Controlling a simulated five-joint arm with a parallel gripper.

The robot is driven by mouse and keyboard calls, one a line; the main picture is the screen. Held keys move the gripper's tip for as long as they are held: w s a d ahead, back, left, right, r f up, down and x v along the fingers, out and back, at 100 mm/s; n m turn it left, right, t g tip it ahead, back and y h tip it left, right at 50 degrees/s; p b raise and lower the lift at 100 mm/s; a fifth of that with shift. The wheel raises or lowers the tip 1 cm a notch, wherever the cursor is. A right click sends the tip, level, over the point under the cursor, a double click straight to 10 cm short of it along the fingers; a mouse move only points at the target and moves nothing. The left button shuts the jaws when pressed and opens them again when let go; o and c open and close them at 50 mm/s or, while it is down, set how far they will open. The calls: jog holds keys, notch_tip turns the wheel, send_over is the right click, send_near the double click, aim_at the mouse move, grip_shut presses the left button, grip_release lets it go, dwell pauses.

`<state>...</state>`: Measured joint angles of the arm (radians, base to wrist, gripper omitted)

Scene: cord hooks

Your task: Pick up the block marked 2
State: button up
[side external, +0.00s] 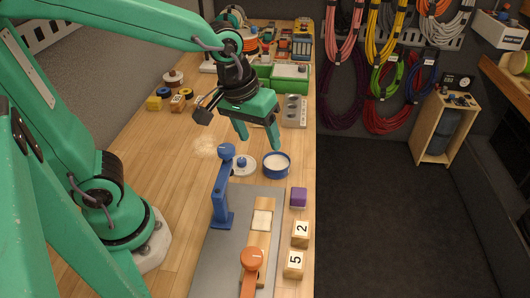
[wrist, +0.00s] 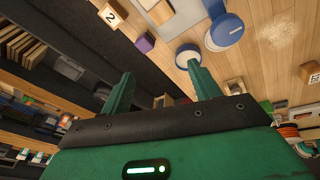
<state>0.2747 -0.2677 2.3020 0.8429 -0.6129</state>
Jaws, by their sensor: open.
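The block marked 2 (side external: 301,234) is a small wooden cube with a white label on top. It sits near the bench's right edge, just behind the block marked 5 (side external: 294,264). In the wrist view the block marked 2 (wrist: 112,14) is at the upper left, beyond my fingertips. My gripper (side external: 258,140) is open and empty, pointing down above the bench, farther back than the block and well apart from it. In the wrist view both fingers of my gripper (wrist: 160,72) show with nothing between them.
A purple cube (side external: 299,197) and a round blue dish (side external: 277,165) lie between my gripper and the block. The bench drops off right of the blocks.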

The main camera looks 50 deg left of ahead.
jog(key=w+d+f+n+g, duration=0.1)
jog(key=w+d+f+n, duration=0.1)
jog(key=d+f, duration=0.35)
jog(key=n+g, duration=0.2)
send_over(302, 228)
jog(key=shift+y, duration=0.3)
jog(key=f, duration=0.5)
jog(key=shift+a+f, duration=0.25)
jog(key=shift+f, duration=0.15)
jog(key=shift+d+f+n, duration=0.3)
jog(key=shift+d+f, duration=0.1)
jog(key=shift+f, duration=0.05)
jog(key=shift+a+f, duration=0.1)
jog(key=shift+f, duration=3.8)
jog(key=c, duration=1.1)
